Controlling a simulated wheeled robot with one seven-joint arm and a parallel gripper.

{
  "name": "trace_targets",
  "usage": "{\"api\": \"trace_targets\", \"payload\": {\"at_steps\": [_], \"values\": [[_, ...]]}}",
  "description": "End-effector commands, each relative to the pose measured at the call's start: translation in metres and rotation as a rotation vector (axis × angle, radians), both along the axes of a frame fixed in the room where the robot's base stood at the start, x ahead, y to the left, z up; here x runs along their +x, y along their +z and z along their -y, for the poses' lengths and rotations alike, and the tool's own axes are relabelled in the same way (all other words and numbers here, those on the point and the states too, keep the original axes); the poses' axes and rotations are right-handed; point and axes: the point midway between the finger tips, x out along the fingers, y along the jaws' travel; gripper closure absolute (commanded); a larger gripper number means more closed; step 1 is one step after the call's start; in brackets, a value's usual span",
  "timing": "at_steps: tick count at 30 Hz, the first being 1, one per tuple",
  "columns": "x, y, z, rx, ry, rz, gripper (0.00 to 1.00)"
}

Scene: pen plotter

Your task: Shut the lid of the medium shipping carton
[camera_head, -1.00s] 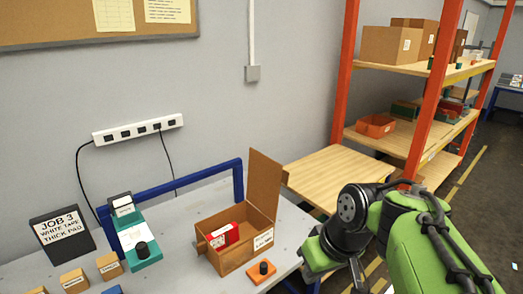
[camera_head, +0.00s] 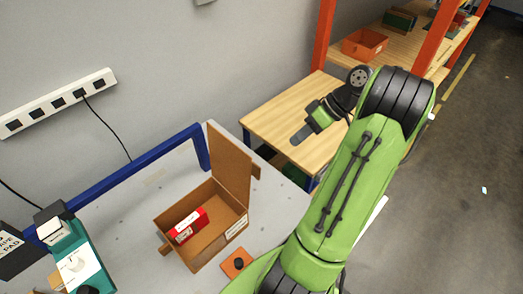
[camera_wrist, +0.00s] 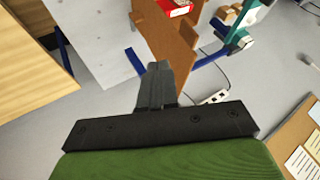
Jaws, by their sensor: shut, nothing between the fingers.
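The medium shipping carton (camera_head: 213,253) stands on the grey table. Its brown lid (camera_head: 230,163) is open and stands upright on the carton's far right side. A red box (camera_head: 187,226) lies inside the carton. My gripper (camera_head: 299,138) is to the right of the lid, over the wooden side table, apart from the lid. In the wrist view my gripper (camera_wrist: 158,72) is shut and empty, its fingers pointing toward the table, and the back of the lid (camera_wrist: 168,42) is just beyond the fingertips to the right. The red box (camera_wrist: 175,8) shows partly at the top edge.
A wooden side table (camera_head: 272,123) stands beyond the lid. An orange pad with a black knob (camera_head: 238,263) lies right of the carton. A blue rail (camera_head: 130,172) runs along the table's back. A teal device (camera_head: 80,262) stands at left.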

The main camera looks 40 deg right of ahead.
Motion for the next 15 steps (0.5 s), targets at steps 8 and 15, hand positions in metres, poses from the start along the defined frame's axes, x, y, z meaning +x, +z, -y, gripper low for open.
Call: {"api": "trace_targets", "payload": {"at_steps": [8, 15], "values": [[0.023, -0.055, -0.032, 0.004, 0.002, -0.005, 1.0], [0.033, -0.071, -0.065, -0.001, 0.0, -0.002, 1.0]]}}
